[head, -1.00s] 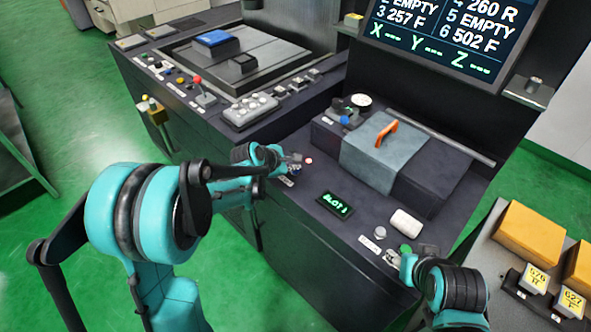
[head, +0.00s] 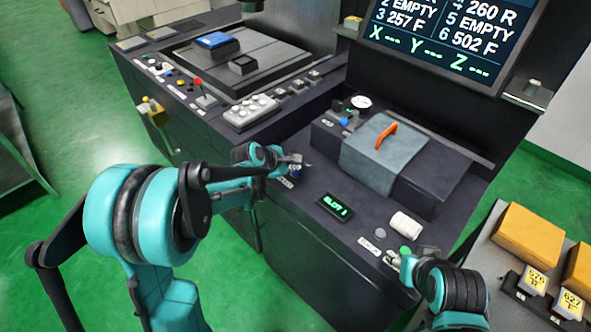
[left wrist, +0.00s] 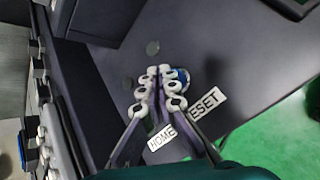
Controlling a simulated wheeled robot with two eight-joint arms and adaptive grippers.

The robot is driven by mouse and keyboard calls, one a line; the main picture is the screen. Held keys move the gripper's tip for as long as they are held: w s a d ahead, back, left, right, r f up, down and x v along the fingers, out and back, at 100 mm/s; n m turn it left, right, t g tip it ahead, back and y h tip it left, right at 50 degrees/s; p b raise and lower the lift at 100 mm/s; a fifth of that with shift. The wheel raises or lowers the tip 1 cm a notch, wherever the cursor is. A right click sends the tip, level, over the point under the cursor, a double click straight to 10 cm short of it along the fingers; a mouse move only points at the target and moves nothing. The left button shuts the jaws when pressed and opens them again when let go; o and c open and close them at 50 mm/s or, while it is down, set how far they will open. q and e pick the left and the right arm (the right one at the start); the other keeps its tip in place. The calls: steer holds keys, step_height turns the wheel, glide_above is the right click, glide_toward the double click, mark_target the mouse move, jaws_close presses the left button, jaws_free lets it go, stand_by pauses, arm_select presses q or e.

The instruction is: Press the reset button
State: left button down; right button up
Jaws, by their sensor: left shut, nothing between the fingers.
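A blue button (left wrist: 183,76) shows beside and partly behind my left fingertips in the left wrist view. A white label reading "ESET" (left wrist: 207,104), its first letter hidden, lies near it, and a "HOME" label (left wrist: 161,138) lies beside that. My left gripper (left wrist: 160,72) is shut and empty, its tips over the panel at the blue button; I cannot tell whether they touch it. In the head view the left gripper (head: 300,163) hides most of this spot. My right gripper (head: 393,260) is beside a green knob (head: 405,252); its fingers are too small to read.
A small display reading "SLOT" (head: 335,205), a grey round button (head: 380,234) and a white roll (head: 406,224) are on the panel. A grey cover with an orange handle (head: 386,134) stands behind.

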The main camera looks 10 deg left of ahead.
mark_target(294, 173)
arm_select(q)
steer(key=shift+r, duration=0.35)
steer(key=shift+r+p, duration=2)
steer(key=shift+r, duration=0.55)
steer(key=shift+f, duration=0.1)
